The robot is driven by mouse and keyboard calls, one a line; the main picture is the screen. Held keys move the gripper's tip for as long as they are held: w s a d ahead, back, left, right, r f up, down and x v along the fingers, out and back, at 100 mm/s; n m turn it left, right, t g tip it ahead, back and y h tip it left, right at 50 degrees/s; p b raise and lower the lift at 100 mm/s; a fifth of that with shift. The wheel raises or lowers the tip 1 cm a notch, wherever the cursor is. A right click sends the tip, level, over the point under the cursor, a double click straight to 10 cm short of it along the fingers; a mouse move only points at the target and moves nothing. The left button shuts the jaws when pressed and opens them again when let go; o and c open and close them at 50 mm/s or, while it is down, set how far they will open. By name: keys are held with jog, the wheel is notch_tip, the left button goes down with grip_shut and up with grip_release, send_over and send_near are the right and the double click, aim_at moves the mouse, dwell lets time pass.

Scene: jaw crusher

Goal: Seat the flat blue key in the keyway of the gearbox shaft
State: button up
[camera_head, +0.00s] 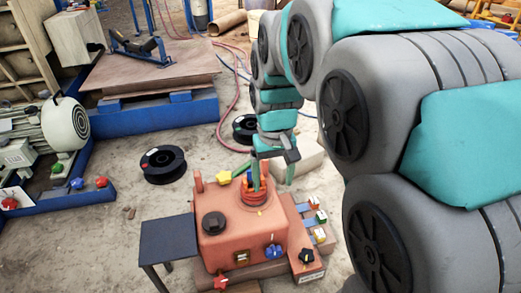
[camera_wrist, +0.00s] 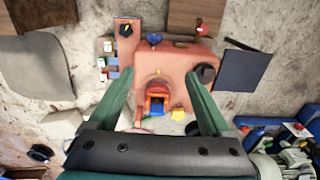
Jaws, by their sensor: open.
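The orange gearbox (camera_head: 215,240) stands in the middle of the head view. A ringed red-orange shaft part (camera_head: 256,197) rises from its top. The wrist view shows the gearbox (camera_wrist: 180,58) between and beyond my fingers. There an orange-red framed part (camera_wrist: 157,88) lies between the fingers, with a flat blue patch (camera_wrist: 157,104) in it. The blue patch may be the key; I cannot tell whether it is seated. My gripper (camera_wrist: 159,74) is open, its two green fingers spread apart above the gearbox.
A yellow knob (camera_head: 223,177) stands at the gearbox's back left. A black cap (camera_head: 213,223), a blue knob (camera_head: 273,251) and a black knob (camera_head: 306,256) are on the gearbox side. Small coloured blocks (camera_head: 320,216) sit at its right. A dark side table (camera_head: 168,240) stands at left.

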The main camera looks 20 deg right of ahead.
jog(key=s+f+g, duration=0.1)
jog(key=s+f, duration=0.1)
jog(key=s, duration=0.9)
jog(key=s+f, duration=0.2)
jog(key=s, duration=0.9)
jog(key=shift+a+g, duration=0.15)
jog(key=shift+g, duration=0.25)
jog(key=shift+r+p, duration=0.9)
jog(key=shift+p, duration=0.05)
